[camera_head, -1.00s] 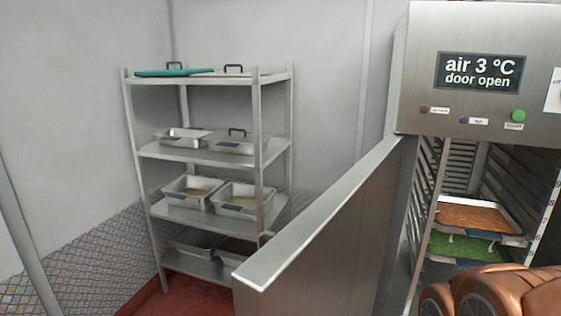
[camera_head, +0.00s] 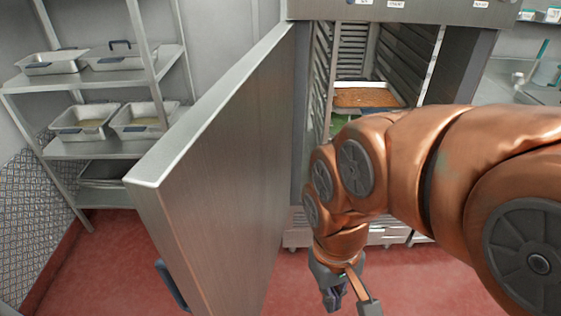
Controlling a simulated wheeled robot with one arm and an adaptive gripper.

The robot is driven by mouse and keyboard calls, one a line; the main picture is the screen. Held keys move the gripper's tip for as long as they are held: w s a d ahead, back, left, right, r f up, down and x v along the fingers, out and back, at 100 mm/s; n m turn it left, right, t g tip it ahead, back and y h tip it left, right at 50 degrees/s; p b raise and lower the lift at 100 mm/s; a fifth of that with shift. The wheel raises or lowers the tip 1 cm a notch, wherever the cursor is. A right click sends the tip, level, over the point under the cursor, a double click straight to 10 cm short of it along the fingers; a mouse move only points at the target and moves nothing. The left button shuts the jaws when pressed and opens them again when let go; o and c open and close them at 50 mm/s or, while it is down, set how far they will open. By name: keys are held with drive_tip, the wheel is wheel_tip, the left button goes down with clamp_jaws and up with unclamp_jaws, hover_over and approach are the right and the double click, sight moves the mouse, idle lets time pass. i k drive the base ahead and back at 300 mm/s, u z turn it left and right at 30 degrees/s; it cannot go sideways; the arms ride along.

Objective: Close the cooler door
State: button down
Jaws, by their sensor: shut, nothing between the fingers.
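The cooler door (camera_head: 225,150) is a thick brushed-steel slab standing wide open, swung out from the left side of the cooler (camera_head: 375,9). Its inner face is turned toward my arm. A dark blue handle (camera_head: 171,286) shows low beyond its free edge, on the outer side. Trays, one of reddish food (camera_head: 367,97), sit on racks inside the cooler. My gripper (camera_head: 349,303) hangs low in front of the cooler, right of the door and apart from it. It is shut and empty, partly cut off by the bottom edge. My arm hides part of the cooler opening.
A metal shelf rack (camera_head: 98,152) with several steel pans stands left of the door against the wall. A steel counter (camera_head: 500,85) is at the far right. Red floor (camera_head: 110,255) lies bare between the rack and the door.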

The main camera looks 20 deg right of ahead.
sight(212, 195)
drive_tip(key=z, duration=2.65)
drive_tip(key=k, duration=1.6)
drive_tip(key=u, duration=1.5)
drive_tip(key=k, duration=0.5)
drive_tip(key=u, duration=1.15)
drive_tip(key=i, duration=0.3)
drive_tip(key=u, duration=0.5)
